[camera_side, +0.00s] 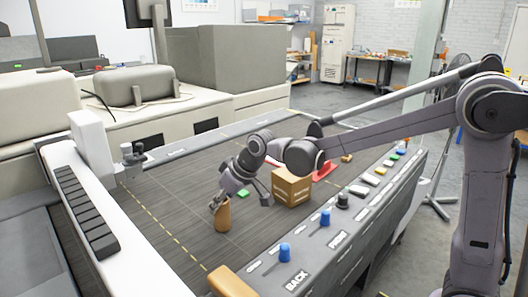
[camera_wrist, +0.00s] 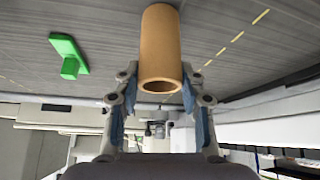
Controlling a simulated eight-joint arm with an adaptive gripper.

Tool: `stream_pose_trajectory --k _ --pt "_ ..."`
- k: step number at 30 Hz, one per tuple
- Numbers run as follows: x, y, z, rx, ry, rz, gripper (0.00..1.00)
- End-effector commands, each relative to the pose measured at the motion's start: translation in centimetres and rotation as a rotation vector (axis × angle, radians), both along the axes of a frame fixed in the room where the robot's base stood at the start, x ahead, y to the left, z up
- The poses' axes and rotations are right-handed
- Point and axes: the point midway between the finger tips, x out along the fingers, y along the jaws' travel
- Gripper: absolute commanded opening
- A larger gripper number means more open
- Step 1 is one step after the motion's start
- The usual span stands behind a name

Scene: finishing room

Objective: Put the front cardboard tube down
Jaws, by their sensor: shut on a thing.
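A brown cardboard tube (camera_side: 223,216) is nearly upright over the dark ribbed surface, near the middle of the side view. My gripper (camera_side: 219,200) reaches down to its top end and is shut on it. In the wrist view the tube (camera_wrist: 160,45) lies between both fingers of my gripper (camera_wrist: 159,82), its open hollow end facing the camera. I cannot tell whether the tube's lower end touches the surface.
A cardboard box (camera_side: 292,189) stands right of my gripper, with a red object (camera_side: 326,170) behind it. A green piece (camera_wrist: 68,54) lies beside the tube. A control panel (camera_side: 312,250) with blue knobs borders the surface. Bare surface (camera_side: 170,205) lies left of the tube.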

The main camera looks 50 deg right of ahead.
Motion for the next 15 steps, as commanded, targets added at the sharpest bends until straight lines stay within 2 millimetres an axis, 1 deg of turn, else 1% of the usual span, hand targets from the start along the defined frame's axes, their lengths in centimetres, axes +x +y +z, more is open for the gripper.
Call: stream_pose_trajectory --k 11,12,14,15 --pt "0.03 -0.01 -0.34 0.000 0.000 0.000 0.19" --pt "0.03 -0.01 -0.35 0.000 0.000 0.000 0.46" --pt "0.03 -0.01 -0.34 0.000 0.000 0.000 0.63" --pt "0.03 -0.01 -0.34 0.000 0.000 0.000 0.63"
